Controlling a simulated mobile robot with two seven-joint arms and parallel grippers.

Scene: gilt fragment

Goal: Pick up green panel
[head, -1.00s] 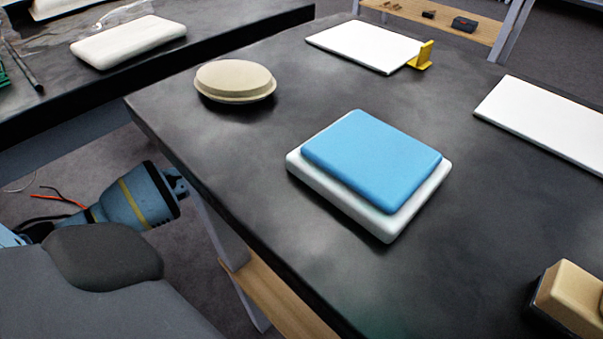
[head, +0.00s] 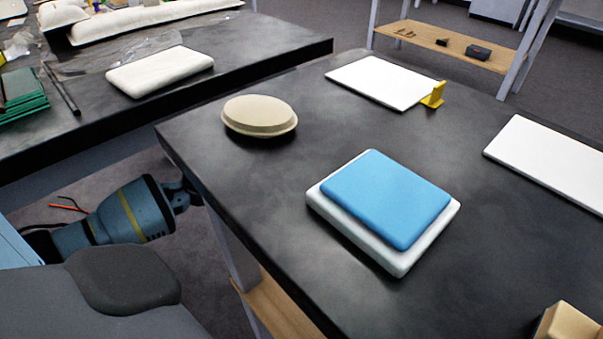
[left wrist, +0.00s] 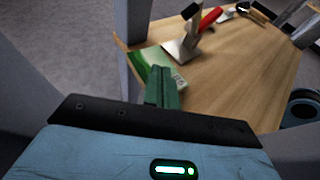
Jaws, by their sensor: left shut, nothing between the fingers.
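Green flat pieces (head: 24,108) lie in a stack at the left edge of the head view, on the dark table at the left, partly cut off by the frame. I cannot tell which piece is the green panel. In the left wrist view, my left gripper (left wrist: 164,76) has its green fingers shut and empty, above a wooden shelf. A green and white flat box (left wrist: 152,62) lies on that shelf just beyond the fingertips. In the head view my left arm hangs beside the near table, its gripper hidden. My right gripper is not in view.
The near dark table (head: 300,180) holds a blue pad (head: 385,198) on a white block, a beige oval dish (head: 260,115), white boards (head: 380,82) and a yellow bracket (head: 433,95). Tools with a red handle (left wrist: 210,18) lie on the wooden shelf (left wrist: 245,60). A gap separates the tables.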

